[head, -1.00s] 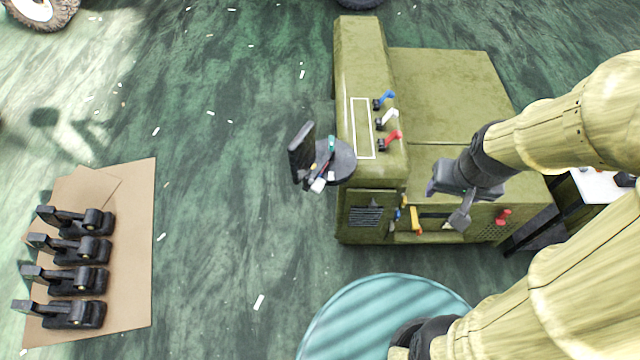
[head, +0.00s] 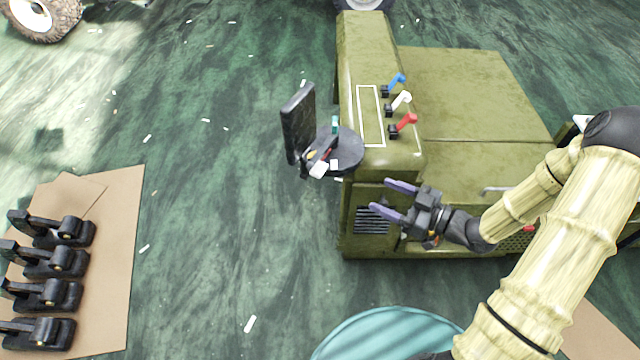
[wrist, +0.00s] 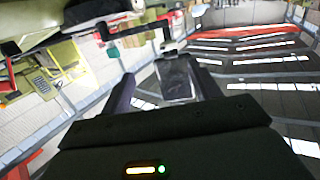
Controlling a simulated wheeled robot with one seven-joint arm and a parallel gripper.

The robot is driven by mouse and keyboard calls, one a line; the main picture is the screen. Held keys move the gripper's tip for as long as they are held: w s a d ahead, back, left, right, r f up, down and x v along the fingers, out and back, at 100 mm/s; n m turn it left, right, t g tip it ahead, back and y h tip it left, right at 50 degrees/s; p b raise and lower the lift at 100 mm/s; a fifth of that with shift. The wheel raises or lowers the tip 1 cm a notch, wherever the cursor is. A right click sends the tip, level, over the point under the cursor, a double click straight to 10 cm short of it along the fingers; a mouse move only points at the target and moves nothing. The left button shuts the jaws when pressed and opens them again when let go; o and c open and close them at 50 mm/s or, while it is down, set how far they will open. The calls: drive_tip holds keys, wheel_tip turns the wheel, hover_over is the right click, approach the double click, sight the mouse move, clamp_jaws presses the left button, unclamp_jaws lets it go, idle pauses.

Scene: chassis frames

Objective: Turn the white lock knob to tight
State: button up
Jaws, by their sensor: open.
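The white lock knob (head: 401,101) sits on top of the olive cabinet (head: 360,150), between a blue knob (head: 396,82) and a red knob (head: 405,123). Its handle points up and to the right in the head view. My gripper (head: 380,196) is open and empty, with two purple-grey fingers pointing left. In the head view it appears below the knobs, in front of the cabinet's vent, apart from the white knob. The fingers also show in the wrist view (wrist: 165,76). I cannot make out the white knob there.
A round dark tray (head: 345,150) with an upright black screen (head: 298,122) and small items juts from the cabinet's left side. Several black clamps (head: 50,262) lie on cardboard at the left. A teal round surface (head: 385,335) is at the bottom. Open floor lies between.

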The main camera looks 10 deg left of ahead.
sight(325, 172)
drive_tip(key=shift+s+a+r+y, duration=0.1)
drive_tip(key=shift+s+y, duration=0.35)
drive_tip(key=shift+y, duration=0.15)
drive_tip(key=shift+a, duration=0.1)
drive_tip(key=p+x, duration=0.2)
drive_tip(key=x, duration=1.5)
drive_tip(key=shift+s+a, duration=0.1)
drive_tip(key=shift+a, duration=0.05)
drive_tip(key=c, duration=1)
